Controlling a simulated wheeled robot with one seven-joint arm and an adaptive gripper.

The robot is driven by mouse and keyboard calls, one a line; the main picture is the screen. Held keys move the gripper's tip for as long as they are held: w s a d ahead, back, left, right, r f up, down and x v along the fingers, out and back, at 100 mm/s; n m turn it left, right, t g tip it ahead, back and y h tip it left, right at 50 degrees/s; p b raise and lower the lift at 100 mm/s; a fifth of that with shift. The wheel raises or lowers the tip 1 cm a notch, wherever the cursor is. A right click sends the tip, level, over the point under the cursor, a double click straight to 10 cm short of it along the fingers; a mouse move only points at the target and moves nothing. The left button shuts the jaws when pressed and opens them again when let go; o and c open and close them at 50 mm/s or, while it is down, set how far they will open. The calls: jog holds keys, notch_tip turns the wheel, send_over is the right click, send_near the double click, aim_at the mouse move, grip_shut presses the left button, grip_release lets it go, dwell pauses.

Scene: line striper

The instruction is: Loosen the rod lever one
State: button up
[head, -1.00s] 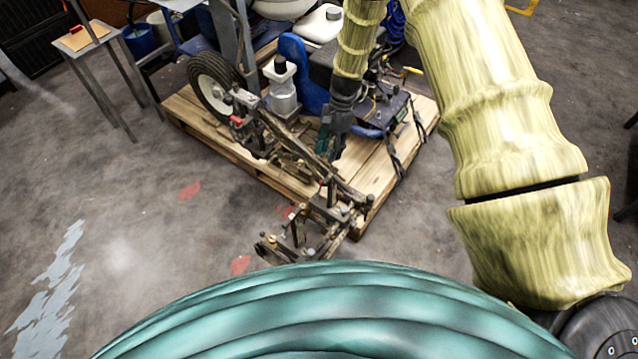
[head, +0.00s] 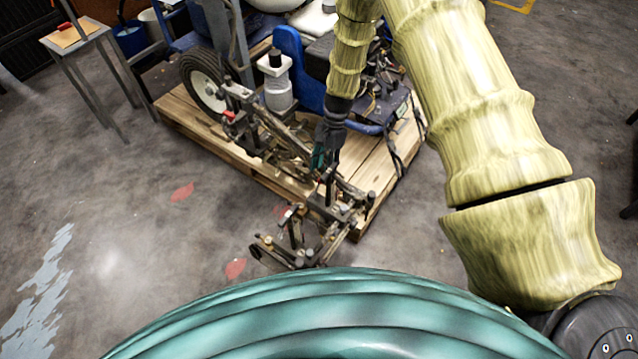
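The line striper (head: 203,92) stands on a wooden pallet, with a rod assembly (head: 272,125) reaching out toward me over the pallet's front edge. Several small levers and clamps sit along this assembly; I cannot tell which is rod lever one. A red-tipped lever part (head: 229,114) shows near the wheel, and a clamp cluster (head: 305,225) is at the near end. My gripper (head: 323,168) points down at the middle of the rod assembly, close over or beside it. Its fingers are small and dark against the metal, so contact and opening are unclear.
The wooden pallet (head: 171,112) lies under the machine. A small table (head: 76,38) and a blue bucket (head: 131,38) stand at the back left. Straps hang by the pallet's right side. The concrete floor (head: 120,215) at left is clear, with red and white paint marks.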

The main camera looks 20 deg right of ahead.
aim_at(319, 182)
jog(key=shift+x, duration=3.55)
grip_shut()
